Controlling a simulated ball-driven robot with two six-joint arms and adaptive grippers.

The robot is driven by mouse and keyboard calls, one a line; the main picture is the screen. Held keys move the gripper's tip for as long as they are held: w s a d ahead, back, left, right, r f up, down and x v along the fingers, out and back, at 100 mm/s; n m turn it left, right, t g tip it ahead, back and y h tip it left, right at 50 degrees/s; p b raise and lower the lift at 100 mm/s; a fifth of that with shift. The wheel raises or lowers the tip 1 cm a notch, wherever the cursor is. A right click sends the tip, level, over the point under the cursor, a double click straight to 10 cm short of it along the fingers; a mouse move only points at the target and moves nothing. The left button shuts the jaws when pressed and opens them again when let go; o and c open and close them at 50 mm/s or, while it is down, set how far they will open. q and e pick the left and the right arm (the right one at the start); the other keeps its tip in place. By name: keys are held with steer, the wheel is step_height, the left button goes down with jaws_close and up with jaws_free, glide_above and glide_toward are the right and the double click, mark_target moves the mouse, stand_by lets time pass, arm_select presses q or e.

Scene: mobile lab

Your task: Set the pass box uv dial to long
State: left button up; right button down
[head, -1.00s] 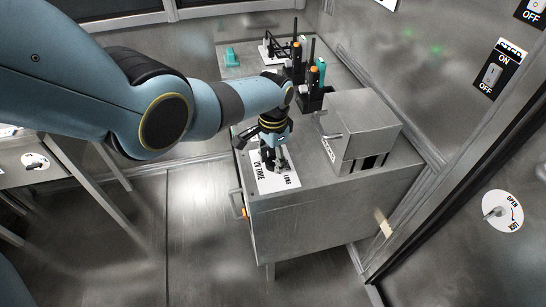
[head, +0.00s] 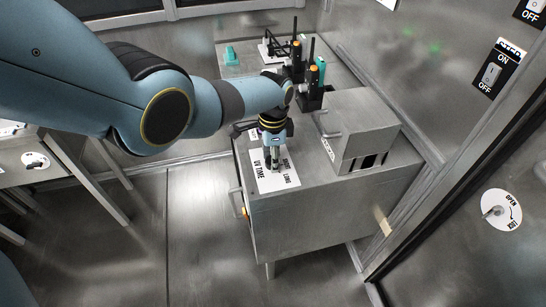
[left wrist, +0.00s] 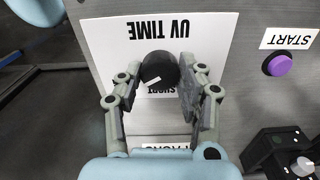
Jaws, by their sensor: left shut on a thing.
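The UV dial is a round black knob (left wrist: 160,68) with a white pointer mark, on a white "UV TIME" plate (left wrist: 105,42). The plate also shows in the head view (head: 262,183), lying on top of a steel cabinet, with "LONG" readable on it. My left gripper (left wrist: 158,82) reaches down over the plate and is shut on the dial, one finger on each side. It also shows in the head view (head: 272,164), where it hides the dial. In the wrist view "SHORT" reads upside down, partly hidden between the fingers. The pointer mark slants toward the lower left there. My right gripper is out of view.
A purple button (left wrist: 278,65) with a "START" label sits beside the plate. A steel box (head: 362,125) stands on the cabinet to the right. Black devices (head: 312,85) stand behind. A wall switch (head: 492,74) and an "OPEN" dial (head: 497,212) are at right.

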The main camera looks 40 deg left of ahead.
arm_select(q)
steer(key=shift+w, duration=0.1)
steer(key=o, duration=1.1)
steer(key=shift+o, duration=0.2)
step_height(320, 180, up, 12)
